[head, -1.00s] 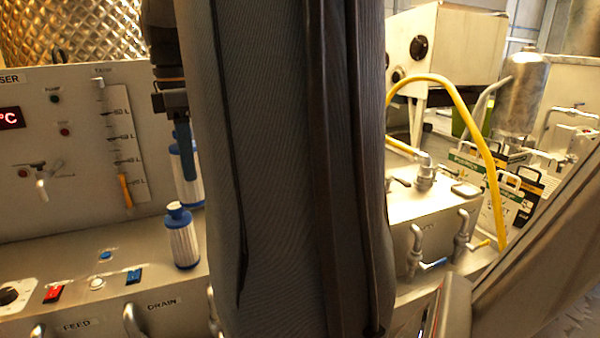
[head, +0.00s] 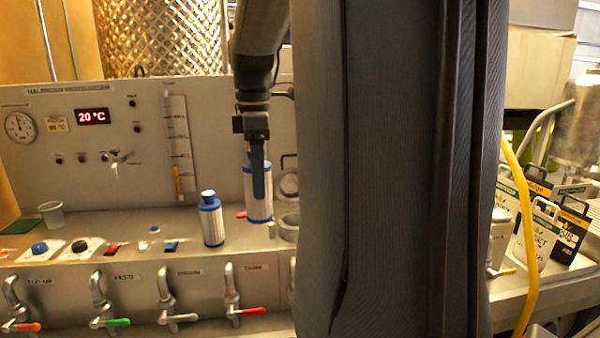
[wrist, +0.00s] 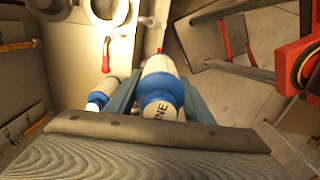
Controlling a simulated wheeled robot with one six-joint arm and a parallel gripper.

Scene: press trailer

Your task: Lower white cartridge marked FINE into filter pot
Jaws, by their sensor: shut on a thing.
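My gripper (head: 257,150) is shut on a white pleated cartridge (head: 259,205) with blue ends, held upright above the bench. In the wrist view my gripper (wrist: 160,84) has its fingers on both sides of this cartridge (wrist: 161,67). Dark letters ending in "NE" show on its blue-and-white end; the rest is out of sight. A round grey open vessel (head: 288,228), apparently the filter pot, stands just right of the cartridge, partly behind my arm. A round opening (wrist: 108,9) shows at the top of the wrist view, apart from the cartridge.
A second blue-and-white cartridge (head: 212,222) stands on the bench left of the held one. Valves with coloured handles (head: 246,310) line the bench front. The panel (head: 70,105) rises behind. A yellow hose (head: 527,230) and cardboard packs (head: 567,235) are at right.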

